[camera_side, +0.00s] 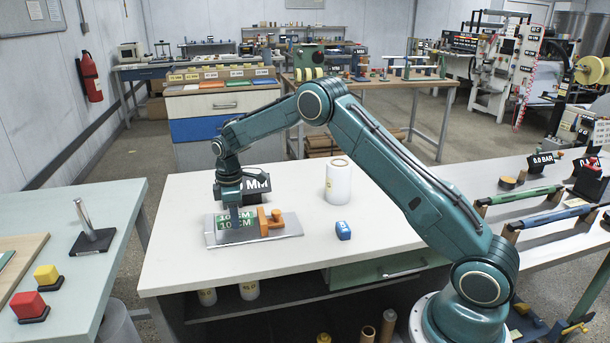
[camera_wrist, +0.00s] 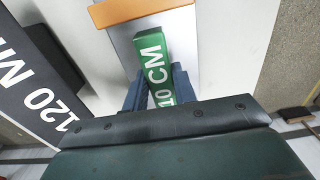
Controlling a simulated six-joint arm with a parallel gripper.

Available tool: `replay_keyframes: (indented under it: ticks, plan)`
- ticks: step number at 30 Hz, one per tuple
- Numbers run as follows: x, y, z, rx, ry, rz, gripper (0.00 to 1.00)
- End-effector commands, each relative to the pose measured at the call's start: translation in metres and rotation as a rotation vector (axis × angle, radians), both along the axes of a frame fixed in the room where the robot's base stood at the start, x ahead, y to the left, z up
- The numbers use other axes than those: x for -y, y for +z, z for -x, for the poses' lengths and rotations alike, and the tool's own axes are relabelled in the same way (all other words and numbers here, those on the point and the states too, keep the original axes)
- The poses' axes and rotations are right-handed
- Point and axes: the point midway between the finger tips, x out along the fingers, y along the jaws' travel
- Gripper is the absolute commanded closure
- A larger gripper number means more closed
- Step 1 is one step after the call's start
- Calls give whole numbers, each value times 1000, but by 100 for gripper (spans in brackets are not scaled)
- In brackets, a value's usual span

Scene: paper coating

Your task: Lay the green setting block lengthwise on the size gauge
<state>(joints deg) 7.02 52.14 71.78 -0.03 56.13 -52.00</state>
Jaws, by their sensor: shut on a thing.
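The green setting block (camera_side: 222,222), marked 10 CM, is between the fingers of my gripper (camera_side: 236,221). My gripper is shut on it and points down. The size gauge (camera_side: 288,231) is a grey plate with an orange jaw piece on the white table; the block is over its left part, just left of the orange piece (camera_side: 264,222). In the wrist view the green block (camera_wrist: 151,46) runs away from my gripper (camera_wrist: 159,90) towards the orange piece (camera_wrist: 140,10), over the grey plate (camera_wrist: 122,50). I cannot tell whether the block touches the plate.
A black sign reading 120 MM (camera_wrist: 30,90) stands close behind my gripper. A white roll (camera_side: 338,183) stands at the back of the white table, and a small blue block (camera_side: 343,230) lies right of the gauge. The table front is clear.

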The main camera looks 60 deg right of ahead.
Motion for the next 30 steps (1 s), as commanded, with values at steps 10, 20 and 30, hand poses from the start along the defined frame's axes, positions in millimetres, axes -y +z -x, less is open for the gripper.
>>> replay_keyframes:
  ticks: [10, 20, 30]
  plan:
    - [0, -16, 0, 1, 0, 0, 100]
    - [0, -19, 0, 1, 0, 0, 65]
    - [0, -19, 0, 1, 0, 0, 51]
